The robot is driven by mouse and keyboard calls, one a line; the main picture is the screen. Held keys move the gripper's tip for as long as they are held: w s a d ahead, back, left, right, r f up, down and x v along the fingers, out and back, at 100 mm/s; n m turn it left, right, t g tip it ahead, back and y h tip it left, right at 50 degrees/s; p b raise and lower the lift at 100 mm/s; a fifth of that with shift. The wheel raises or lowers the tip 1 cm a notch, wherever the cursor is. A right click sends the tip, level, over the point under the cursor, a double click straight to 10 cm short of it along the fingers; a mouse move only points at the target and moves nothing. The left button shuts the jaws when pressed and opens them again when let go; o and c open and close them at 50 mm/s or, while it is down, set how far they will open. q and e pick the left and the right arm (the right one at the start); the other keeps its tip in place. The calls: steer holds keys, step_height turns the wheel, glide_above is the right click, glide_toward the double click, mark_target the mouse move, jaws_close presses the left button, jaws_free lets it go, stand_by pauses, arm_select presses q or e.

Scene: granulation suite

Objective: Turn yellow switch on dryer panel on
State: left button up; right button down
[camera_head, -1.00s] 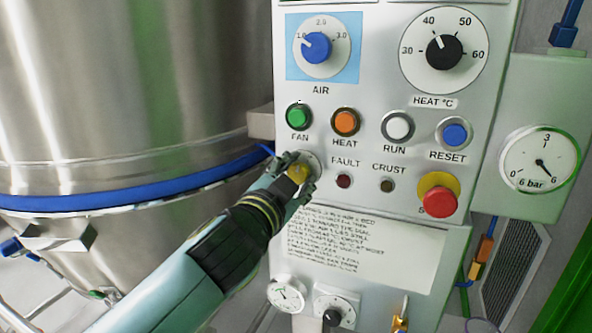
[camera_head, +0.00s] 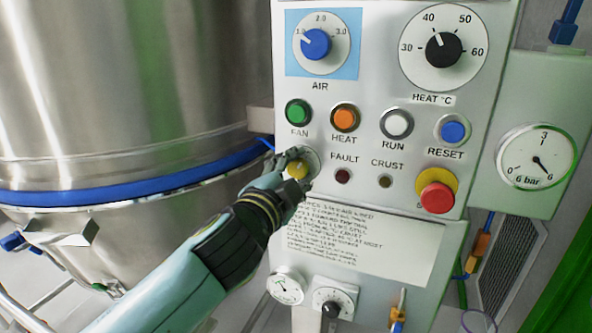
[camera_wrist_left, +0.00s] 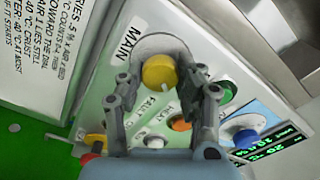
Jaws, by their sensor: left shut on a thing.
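The yellow switch (camera_head: 297,170) is a round knob on a pale disc at the left edge of the grey dryer panel (camera_head: 375,165), below the green FAN button. In the left wrist view the yellow switch (camera_wrist_left: 159,72) sits beside the word MAIN. My left gripper (camera_head: 299,168) reaches it from the lower left and is shut on it, with one finger on either side of the knob. The left gripper also shows in the wrist view (camera_wrist_left: 168,86). The fingers partly cover the switch in the head view, and its exact setting is hard to read. My right gripper is not in view.
Close by are the green FAN button (camera_head: 298,112), the orange HEAT button (camera_head: 344,117) and the FAULT lamp (camera_head: 343,176). A red stop button (camera_head: 437,197) is at the right. A steel vessel (camera_head: 110,80) with a blue band stands left of the panel.

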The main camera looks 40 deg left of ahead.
arm_select(q)
steer(key=o, duration=1.2)
steer(key=shift+c, duration=0.2)
steer(key=shift+s, duration=0.15)
steer(key=v, duration=1.1)
steer(key=shift+s, duration=0.35)
